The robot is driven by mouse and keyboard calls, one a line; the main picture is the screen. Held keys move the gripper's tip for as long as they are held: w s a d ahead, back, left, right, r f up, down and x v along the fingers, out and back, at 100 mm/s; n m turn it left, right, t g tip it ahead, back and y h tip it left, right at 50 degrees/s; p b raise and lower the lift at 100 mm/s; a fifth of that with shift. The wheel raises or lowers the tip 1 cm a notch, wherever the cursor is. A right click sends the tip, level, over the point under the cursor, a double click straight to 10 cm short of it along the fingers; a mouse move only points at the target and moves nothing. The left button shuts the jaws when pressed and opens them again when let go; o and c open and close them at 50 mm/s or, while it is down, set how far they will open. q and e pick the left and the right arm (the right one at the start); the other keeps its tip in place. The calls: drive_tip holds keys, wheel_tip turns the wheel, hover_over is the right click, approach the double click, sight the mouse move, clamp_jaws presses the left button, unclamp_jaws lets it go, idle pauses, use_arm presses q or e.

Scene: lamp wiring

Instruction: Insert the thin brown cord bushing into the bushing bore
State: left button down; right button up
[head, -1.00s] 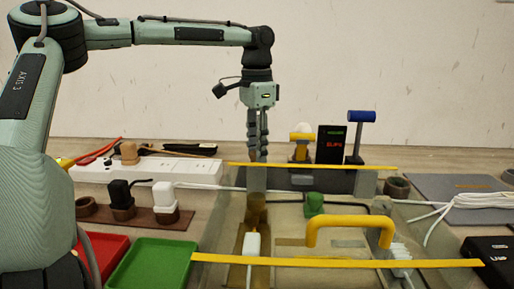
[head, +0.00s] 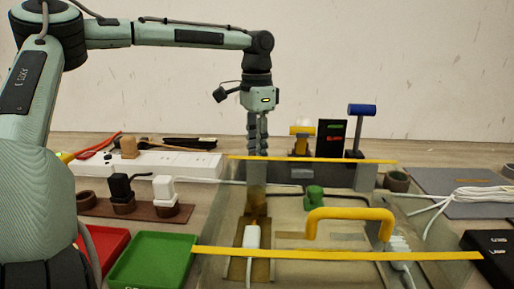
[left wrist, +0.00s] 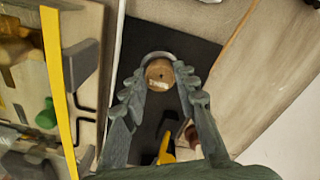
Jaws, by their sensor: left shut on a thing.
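My left gripper (head: 258,150) points down just behind the rear yellow bar of the clear-walled fixture in the head view. In the left wrist view its fingers (left wrist: 160,80) are closed around a round brown piece with a small dark hole and a pale label, which looks like the cord bushing (left wrist: 160,72). It is held over a dark surface. In the head view I cannot make out the held piece. A brown block (head: 257,205) shows through the clear wall below the gripper. I cannot tell where the bushing bore is. My right gripper is not in view.
The rear yellow bar (head: 310,160) and front yellow bar (head: 335,254) edge the fixture, with a yellow handle (head: 350,213) and green part (head: 315,193) inside. A black display (head: 331,138) and blue-topped post (head: 362,110) stand right of the gripper. A green tray (head: 150,263) lies front left.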

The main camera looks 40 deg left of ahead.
use_arm(q)
drive_tip(key=shift+f, duration=0.15)
drive_tip(key=c, duration=1.1)
unclamp_jaws()
wheel_tip(320, 180, up, 12)
